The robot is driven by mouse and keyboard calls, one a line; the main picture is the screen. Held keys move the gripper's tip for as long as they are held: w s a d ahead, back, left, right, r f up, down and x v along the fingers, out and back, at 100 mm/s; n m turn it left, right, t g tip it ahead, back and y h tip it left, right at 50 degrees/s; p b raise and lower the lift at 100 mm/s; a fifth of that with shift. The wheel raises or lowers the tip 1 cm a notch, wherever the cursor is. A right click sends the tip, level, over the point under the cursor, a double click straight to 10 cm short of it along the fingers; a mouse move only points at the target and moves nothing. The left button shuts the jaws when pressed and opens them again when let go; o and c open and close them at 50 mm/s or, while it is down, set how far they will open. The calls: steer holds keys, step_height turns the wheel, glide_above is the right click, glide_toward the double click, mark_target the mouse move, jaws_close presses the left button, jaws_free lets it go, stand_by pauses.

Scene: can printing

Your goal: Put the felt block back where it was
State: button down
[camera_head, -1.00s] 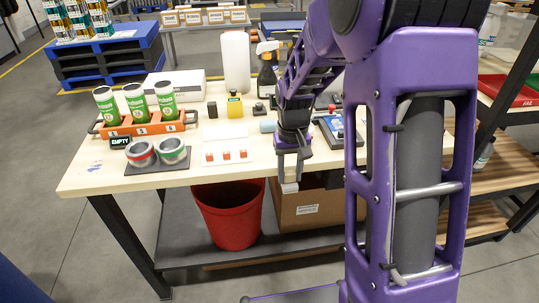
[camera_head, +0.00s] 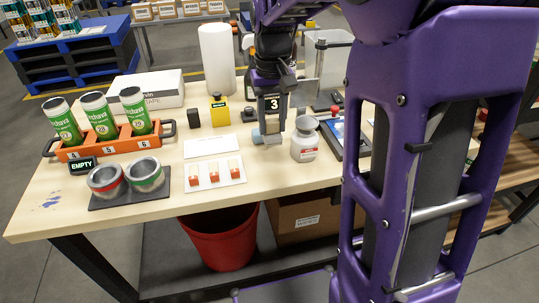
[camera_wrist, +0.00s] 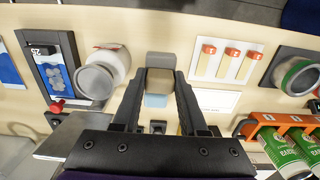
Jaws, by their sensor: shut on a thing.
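The felt block looks like a small pale grey block with a brownish side, seen in the wrist view (camera_wrist: 160,63) between my fingertips. My gripper (camera_wrist: 160,84) is shut on it. In the head view, my gripper (camera_head: 271,128) points down over the table, right of the white card. The block's pale lower end (camera_head: 272,139) shows at the fingertips. I cannot tell whether it touches the table. A light blue piece (camera_head: 257,136) lies on the table just left of the fingertips, and also shows in the wrist view (camera_wrist: 155,101).
A white card with orange-tipped pieces (camera_head: 215,174) is on the left. An orange can rack (camera_head: 75,153) and rings on a dark mat (camera_head: 128,194) stand farther left.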

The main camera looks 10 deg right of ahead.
mark_target(272, 121)
step_height(272, 121, down, 9)
steer(key=shift+s+r+b, duration=0.1)
steer(key=shift+r+b, duration=0.05)
steer(key=shift+b, duration=0.5)
steer(key=shift+f, duration=0.2)
steer(key=shift+c, duration=2.2)
jaws_free()
steer(key=shift+r, duration=0.15)
step_height(272, 121, up, 12)
steer(key=shift+r+p, duration=0.1)
steer(key=shift+p, duration=0.9)
